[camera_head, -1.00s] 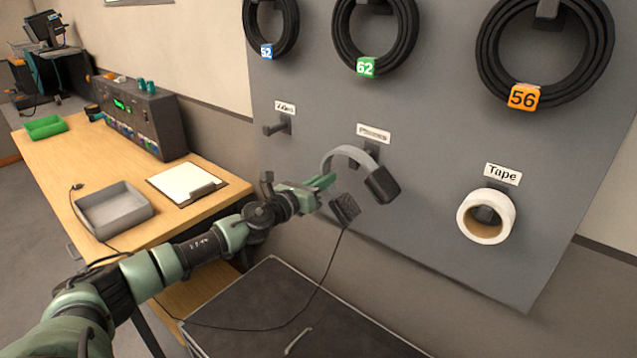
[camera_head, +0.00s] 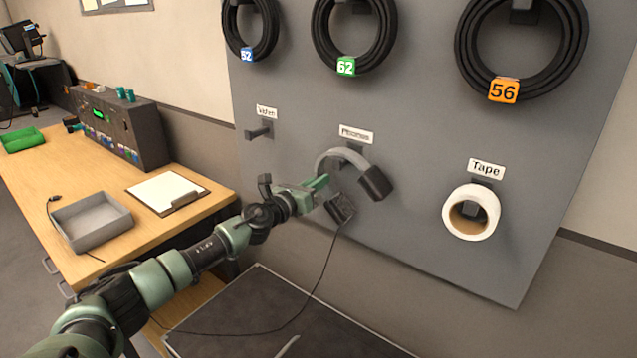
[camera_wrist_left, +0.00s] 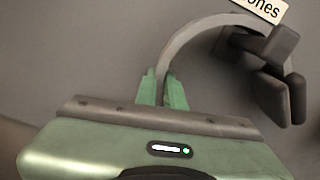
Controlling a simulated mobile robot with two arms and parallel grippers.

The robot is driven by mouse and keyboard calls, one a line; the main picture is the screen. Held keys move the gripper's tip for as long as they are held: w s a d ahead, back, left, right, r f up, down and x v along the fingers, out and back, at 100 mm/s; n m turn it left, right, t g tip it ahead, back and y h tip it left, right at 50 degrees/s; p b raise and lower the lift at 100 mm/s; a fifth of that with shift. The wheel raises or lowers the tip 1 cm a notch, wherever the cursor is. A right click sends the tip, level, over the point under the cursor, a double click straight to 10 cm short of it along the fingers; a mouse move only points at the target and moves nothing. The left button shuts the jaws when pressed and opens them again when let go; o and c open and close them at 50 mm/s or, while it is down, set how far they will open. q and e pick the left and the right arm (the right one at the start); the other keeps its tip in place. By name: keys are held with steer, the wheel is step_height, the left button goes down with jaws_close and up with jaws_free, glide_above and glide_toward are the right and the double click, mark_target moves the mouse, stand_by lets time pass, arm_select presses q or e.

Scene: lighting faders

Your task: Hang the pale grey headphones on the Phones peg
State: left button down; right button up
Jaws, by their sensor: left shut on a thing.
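The pale grey headphones (camera_head: 333,156) are in front of the grey board, just below the Phones label (camera_head: 357,134). Their dark right ear cup (camera_head: 376,183) and lower left cup (camera_head: 340,207) hang below the band. My left gripper (camera_head: 322,182) is shut on the left side of the band; this also shows in the left wrist view (camera_wrist_left: 162,92). The Phones peg (camera_head: 356,147) is mostly hidden behind the band. In the left wrist view a dark peg part (camera_wrist_left: 236,42) shows inside the band's arc. I cannot tell whether the band touches it. My right gripper is not in view.
A roll of tape (camera_head: 470,212) hangs at right, and cable coils (camera_head: 355,70) hang above. An empty peg (camera_head: 260,132) is at left. A cable (camera_head: 318,285) trails from the headphones over a dark case (camera_head: 250,325). The table (camera_head: 75,165) holds a grey tray (camera_head: 92,222) and a clipboard.

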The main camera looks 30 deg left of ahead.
arm_select(q)
steer(key=shift+f, duration=0.2)
steer(key=c, duration=1.4)
jaws_free()
steer(key=shift+c, duration=0.2)
steer(key=shift+s+f, duration=0.1)
